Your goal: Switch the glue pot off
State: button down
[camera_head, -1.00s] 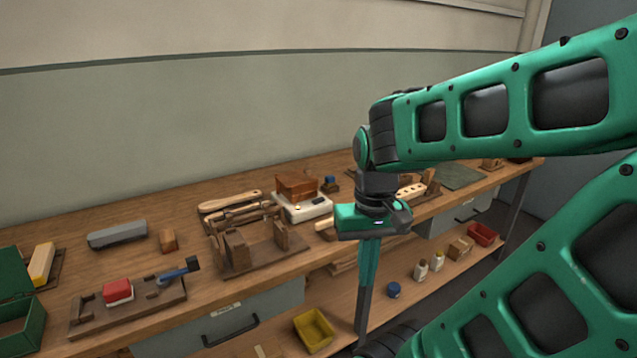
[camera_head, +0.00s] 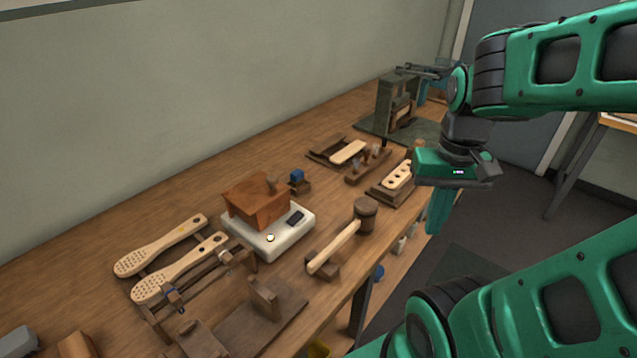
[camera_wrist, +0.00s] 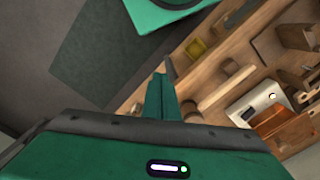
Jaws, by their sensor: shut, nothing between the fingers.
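The glue pot is a brown, box-like pot (camera_head: 256,198) on a white base (camera_head: 286,239), standing on the workbench. The base has a dark switch (camera_head: 295,218) on its top and a small glowing round light or knob (camera_head: 270,238) near its front edge. In the wrist view, the white base (camera_wrist: 250,105) is at the right with the lit spot on it. My gripper (camera_head: 437,212) is shut and empty, pointing down beyond the bench's front edge, to the right of the glue pot and well apart from it. Its fingers also show in the wrist view (camera_wrist: 161,98).
A wooden mallet (camera_head: 340,240) lies in front of the glue pot. Two pale brush blanks (camera_head: 165,250) rest on a rack to its left. A drilled block (camera_head: 397,177) and a dark press (camera_head: 392,108) stand farther right. A small blue-topped item (camera_head: 298,178) stands behind the pot.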

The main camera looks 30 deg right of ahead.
notch_tip(320, 180, up, 4)
jog(key=m+h, duration=0.1)
jog(key=m, duration=0.6)
send_over(298, 215)
jog(key=a, duration=0.2)
jog(key=shift+s+a+t, duration=0.1)
jog(key=shift+s+t, duration=0.3)
jog(key=f, duration=0.4)
jog(key=d+f, duration=0.1)
jog(key=f, duration=0.4)
jog(key=d+f, duration=0.1)
jog(key=f, duration=0.4)
jog(key=shift+w, duration=0.35)
jog(key=shift+r, duration=0.1)
